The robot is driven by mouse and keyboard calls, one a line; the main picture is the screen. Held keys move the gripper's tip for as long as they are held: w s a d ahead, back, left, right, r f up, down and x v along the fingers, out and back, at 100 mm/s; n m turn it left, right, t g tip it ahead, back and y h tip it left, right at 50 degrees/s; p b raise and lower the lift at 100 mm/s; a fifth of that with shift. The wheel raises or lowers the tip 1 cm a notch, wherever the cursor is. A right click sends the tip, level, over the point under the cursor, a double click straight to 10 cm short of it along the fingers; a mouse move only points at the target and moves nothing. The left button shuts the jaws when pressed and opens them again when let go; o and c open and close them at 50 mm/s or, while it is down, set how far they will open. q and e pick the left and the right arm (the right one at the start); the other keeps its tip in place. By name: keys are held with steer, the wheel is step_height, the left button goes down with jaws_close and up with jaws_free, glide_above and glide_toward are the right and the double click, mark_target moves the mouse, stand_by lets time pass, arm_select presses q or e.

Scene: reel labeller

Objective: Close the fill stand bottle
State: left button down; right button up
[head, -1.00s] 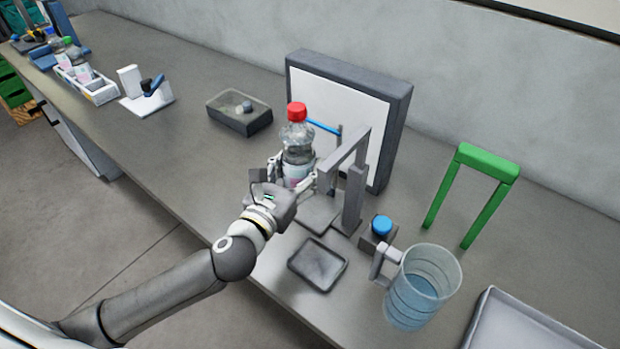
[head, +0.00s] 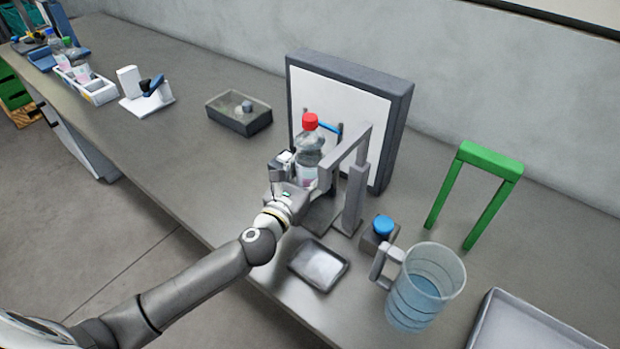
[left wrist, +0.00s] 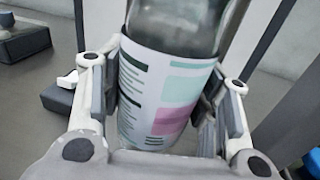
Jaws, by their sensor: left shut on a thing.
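A clear bottle (head: 309,150) with a red cap (head: 310,121) on its top stands nearly upright at the grey fill stand (head: 353,188), in front of the white backboard. My left gripper (head: 298,178) is shut on the bottle around its label. In the left wrist view the two fingers press on either side of the printed label (left wrist: 160,100) of the bottle. The bottle's base is hidden. A blue cap (head: 382,224) sits on a small dark block right of the stand. My right gripper is not in view.
A clear jug (head: 428,285) of water stands at the right, near a green frame (head: 488,160). A shallow tray (head: 318,265) lies in front of the stand. A grey box (head: 239,122) is behind left. The bench between it and the white holder (head: 147,98) is clear.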

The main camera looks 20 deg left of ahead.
arm_select(q)
steer(key=shift+f, duration=1.2)
steer(key=shift+f+b, duration=0.2)
steer(key=shift+b, duration=0.15)
steer(key=c, duration=0.8)
jaws_free()
steer(key=shift+o, duration=1.4)
steer(key=shift+s, duration=0.1)
